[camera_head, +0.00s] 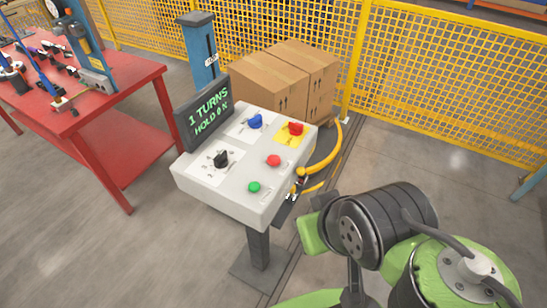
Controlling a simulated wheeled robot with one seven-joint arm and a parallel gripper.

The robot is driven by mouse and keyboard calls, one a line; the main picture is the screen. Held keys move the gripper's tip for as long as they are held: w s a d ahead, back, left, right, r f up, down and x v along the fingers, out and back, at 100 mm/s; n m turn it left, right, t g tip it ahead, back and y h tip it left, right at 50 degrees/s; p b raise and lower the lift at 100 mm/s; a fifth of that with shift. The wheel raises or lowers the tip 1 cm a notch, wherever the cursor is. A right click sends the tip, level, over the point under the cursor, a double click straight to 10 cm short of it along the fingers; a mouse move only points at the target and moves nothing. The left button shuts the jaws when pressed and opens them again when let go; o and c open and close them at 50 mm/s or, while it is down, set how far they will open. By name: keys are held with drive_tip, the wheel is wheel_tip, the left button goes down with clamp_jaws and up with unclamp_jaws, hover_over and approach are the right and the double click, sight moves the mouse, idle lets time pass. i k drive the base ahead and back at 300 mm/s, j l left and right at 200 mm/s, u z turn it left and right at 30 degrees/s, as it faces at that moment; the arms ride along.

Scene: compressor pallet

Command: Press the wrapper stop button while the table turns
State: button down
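A pale grey control box (185,172) stands on a dark post in the middle of the head view. On its sloped top are a round red button (273,160), a green button (254,187), a black knob (221,158), a blue knob (255,121) and a red control on a yellow plate (295,128). My arm is at lower right, apart from the red button. My gripper's fingers cannot be made out clearly.
A red workbench (125,80) with tools stands at left. A blue post (201,55) rises behind the display. Yellow mesh fencing (430,70) closes off the back. A curved yellow bar (325,160) lies right of the box. Floor is open at lower left.

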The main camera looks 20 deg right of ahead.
sight(275, 160)
drive_tip(key=i+j+z, duration=0.2)
drive_tip(key=j, duration=0.15)
drive_tip(key=i+j+z, duration=0.2)
drive_tip(key=j, duration=0.2)
drive_tip(key=j+z, duration=0.2)
drive_tip(key=j, duration=0.2)
drive_tip(key=i+j+z, duration=0.2)
drive_tip(key=j, duration=0.25)
drive_tip(key=j+z, duration=0.2)
drive_tip(key=j, duration=0.25)
